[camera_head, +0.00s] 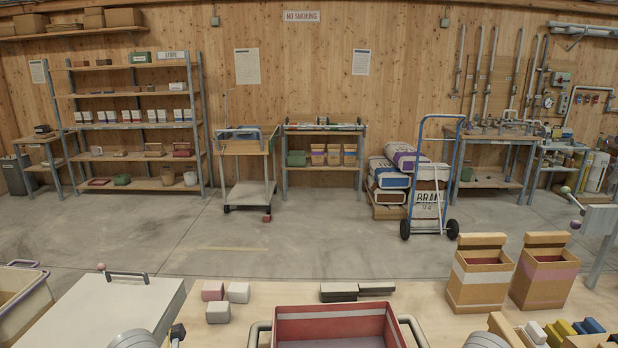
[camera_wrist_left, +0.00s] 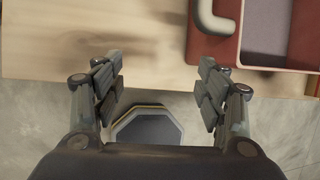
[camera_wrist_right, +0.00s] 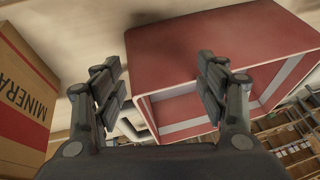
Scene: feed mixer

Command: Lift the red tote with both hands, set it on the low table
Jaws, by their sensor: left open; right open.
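The red tote (camera_head: 335,327) stands on the wooden bench (camera_head: 430,302) at the bottom centre of the head view, with a pale grey handle on each side. Its lower part is cut off. My left gripper (camera_wrist_left: 160,80) is open and empty over the bench edge. The tote's handle (camera_wrist_left: 213,18) and red wall (camera_wrist_left: 228,45) are ahead and to the right of it. My right gripper (camera_wrist_right: 160,80) is open beside the tote (camera_wrist_right: 220,45). A pale handle (camera_wrist_right: 138,128) shows between and beyond its fingers. I cannot tell which surface is the low table.
White and pink blocks (camera_head: 238,292) and dark flat pieces (camera_head: 340,292) lie behind the tote. Cartons (camera_head: 480,280) stand to its right; one labelled MINERAL (camera_wrist_right: 22,95) is near my right gripper. A white-topped unit (camera_head: 115,305) is at left. The floor (camera_head: 300,235) beyond is open.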

